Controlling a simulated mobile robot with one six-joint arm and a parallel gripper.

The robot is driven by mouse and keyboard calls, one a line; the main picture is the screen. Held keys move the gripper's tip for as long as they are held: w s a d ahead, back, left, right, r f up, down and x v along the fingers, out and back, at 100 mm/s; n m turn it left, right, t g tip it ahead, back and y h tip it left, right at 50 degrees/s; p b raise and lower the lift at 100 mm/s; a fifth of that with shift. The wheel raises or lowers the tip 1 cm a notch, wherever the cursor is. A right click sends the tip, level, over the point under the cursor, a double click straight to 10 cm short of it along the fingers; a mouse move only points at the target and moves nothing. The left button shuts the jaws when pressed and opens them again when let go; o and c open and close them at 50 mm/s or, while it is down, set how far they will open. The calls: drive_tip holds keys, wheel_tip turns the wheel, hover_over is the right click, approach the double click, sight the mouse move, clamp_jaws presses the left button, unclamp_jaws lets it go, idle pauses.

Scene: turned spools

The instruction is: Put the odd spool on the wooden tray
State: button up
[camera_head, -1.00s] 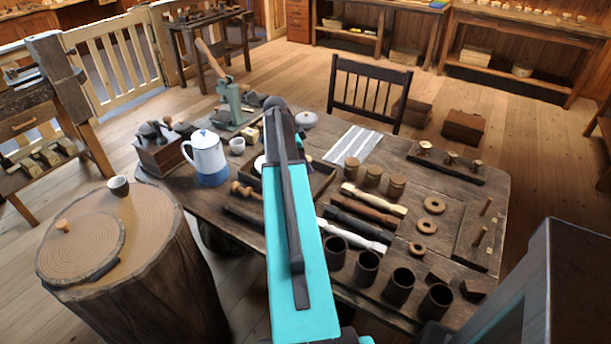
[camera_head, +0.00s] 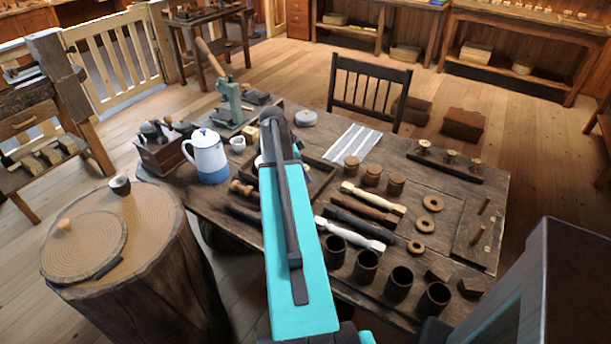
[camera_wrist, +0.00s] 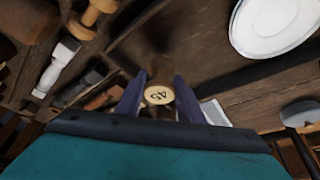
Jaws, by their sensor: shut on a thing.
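In the wrist view my gripper (camera_wrist: 160,98) is shut on a spool with a pale round end (camera_wrist: 158,94) bearing a dark mark like a number. Its darker body runs away between the two fingers. In the head view my teal arm reaches over the table and hides my gripper and the held spool. A shallow dark wooden tray (camera_head: 322,182) lies on the table, partly behind my arm. I cannot tell how far the held spool is above the surface.
A white plate (camera_wrist: 280,22) and a wooden turned piece (camera_wrist: 92,18) lie near my gripper. A white and blue jug (camera_head: 207,155) stands at the table's left. Dark cups (camera_head: 399,284) line the front edge. A chair (camera_head: 369,92) stands behind the table.

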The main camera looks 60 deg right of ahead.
drive_tip(key=shift+f+p, duration=0.45)
drive_tip(key=shift+f, duration=1.1)
drive_tip(key=shift+f, duration=0.15)
drive_tip(key=o, duration=1.1)
drive_tip(key=shift+b+v, duration=1.35)
drive_tip(key=shift+v, duration=4.8)
